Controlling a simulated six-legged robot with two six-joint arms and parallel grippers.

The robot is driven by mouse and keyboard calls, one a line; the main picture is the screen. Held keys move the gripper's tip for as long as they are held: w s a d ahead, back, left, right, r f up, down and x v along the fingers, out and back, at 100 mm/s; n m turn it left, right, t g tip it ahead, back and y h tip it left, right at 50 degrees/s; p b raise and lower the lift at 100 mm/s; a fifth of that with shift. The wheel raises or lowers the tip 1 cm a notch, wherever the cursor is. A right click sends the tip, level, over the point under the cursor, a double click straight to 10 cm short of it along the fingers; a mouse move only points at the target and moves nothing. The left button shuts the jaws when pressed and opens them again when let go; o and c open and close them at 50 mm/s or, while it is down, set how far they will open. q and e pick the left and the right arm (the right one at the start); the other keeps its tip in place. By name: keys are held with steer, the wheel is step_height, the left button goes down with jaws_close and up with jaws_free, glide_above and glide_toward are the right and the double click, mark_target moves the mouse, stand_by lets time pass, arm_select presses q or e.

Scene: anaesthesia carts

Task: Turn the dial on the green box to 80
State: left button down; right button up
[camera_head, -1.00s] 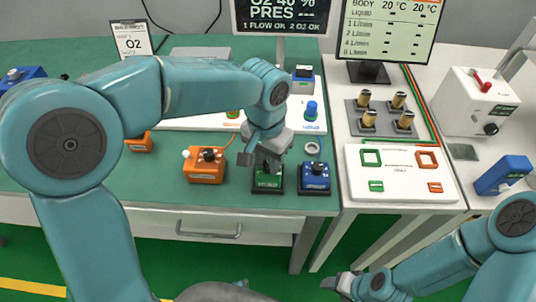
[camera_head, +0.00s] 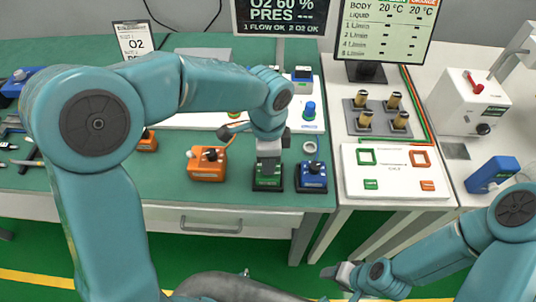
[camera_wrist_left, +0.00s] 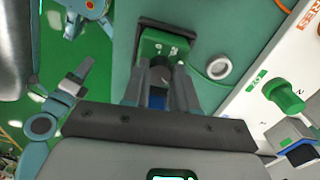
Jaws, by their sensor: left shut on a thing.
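The green box (camera_head: 267,184) stands near the table's front edge, between an orange box and a blue box. My left gripper (camera_head: 268,158) reaches down on it from above and is shut on its dial, which the fingers hide in the head view. In the left wrist view the green box (camera_wrist_left: 165,45) shows past the fingertips (camera_wrist_left: 160,74), with the dark dial (camera_wrist_left: 160,62) between them. The dial's marks are too small to read. The monitor (camera_head: 282,14) reads O2 60 %. My right gripper (camera_head: 342,275) is low in front of the tables; its jaws are unclear.
The orange box (camera_head: 207,165) is left of the green box, and the blue box (camera_head: 312,177) is close on its right. A white panel (camera_head: 395,172) lies on the right-hand table. A grey ring (camera_head: 310,147) lies behind the blue box.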

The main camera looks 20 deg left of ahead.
arm_select(q)
steer(key=m+p, duration=0.1)
steer(key=m, duration=0.3)
steer(key=shift+r, duration=0.1)
steer(key=shift+m+p, duration=0.75)
steer(key=shift+m, duration=0.85)
steer(key=c, duration=0.9)
jaws_free()
steer(key=r, duration=1.6)
steer(key=shift+w+d+p, duration=0.15)
steer(key=shift+w+p, duration=0.15)
steer(key=shift+p, duration=0.05)
